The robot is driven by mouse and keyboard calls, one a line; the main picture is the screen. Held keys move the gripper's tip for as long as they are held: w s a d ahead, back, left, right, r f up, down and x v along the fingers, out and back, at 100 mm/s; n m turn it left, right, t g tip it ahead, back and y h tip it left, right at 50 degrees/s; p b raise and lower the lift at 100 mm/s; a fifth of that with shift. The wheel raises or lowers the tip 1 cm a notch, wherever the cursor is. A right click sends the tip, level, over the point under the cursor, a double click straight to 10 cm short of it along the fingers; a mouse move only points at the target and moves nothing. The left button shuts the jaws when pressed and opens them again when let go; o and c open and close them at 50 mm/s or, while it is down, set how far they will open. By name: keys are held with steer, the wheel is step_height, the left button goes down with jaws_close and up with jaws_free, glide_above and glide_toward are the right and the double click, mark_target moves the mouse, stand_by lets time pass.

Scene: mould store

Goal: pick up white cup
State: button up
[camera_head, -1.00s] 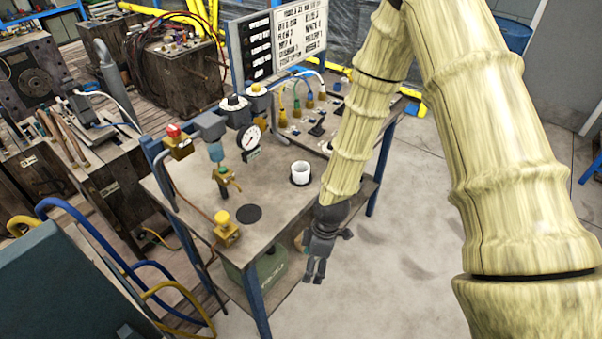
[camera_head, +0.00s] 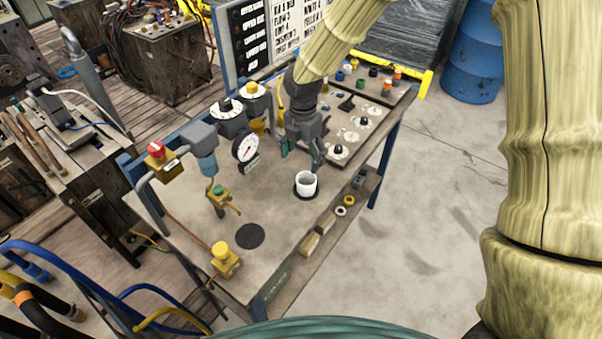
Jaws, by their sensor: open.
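The white cup (camera_head: 306,183) stands upright on a dark round spot near the right edge of the workbench (camera_head: 285,222). My gripper (camera_head: 302,162) is above and just behind the cup in the picture, pointing down with its fingers apart. It holds nothing. The fingertips look close to the cup's rim, but I cannot tell the exact gap.
A pressure gauge (camera_head: 245,147) and valves stand left of the gripper. A yellow button box (camera_head: 225,260) sits at the front left. A panel with knobs (camera_head: 365,118) is behind. A dark disc (camera_head: 249,236) lies on clear benchtop. Blocks and rings rest on the lower shelf.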

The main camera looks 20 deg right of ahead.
steer(key=p, duration=0.1)
glide_above(306, 181)
steer(key=s+a, duration=0.2)
steer(key=f, duration=0.5)
steer(key=shift+w+d+f, duration=0.1)
steer(key=shift+w+f, duration=0.05)
steer(key=shift+w, duration=0.1)
steer(key=shift+s+d+f+p, duration=0.1)
steer(key=shift+s+d+p, duration=0.15)
steer(key=shift+s+p, duration=0.15)
steer(key=shift+s+d+f+p, duration=0.15)
steer(key=shift+s+f+p, duration=0.05)
steer(key=shift+f+p, duration=0.15)
steer(key=f, duration=0.1)
steer(key=f+p, duration=0.1)
steer(key=f, duration=0.1)
steer(key=shift+w+d, duration=0.15)
steer(key=shift+w, duration=0.15)
steer(key=shift+s+f, duration=0.2)
steer(key=shift+f, duration=0.15)
steer(key=shift+w+f, duration=0.1)
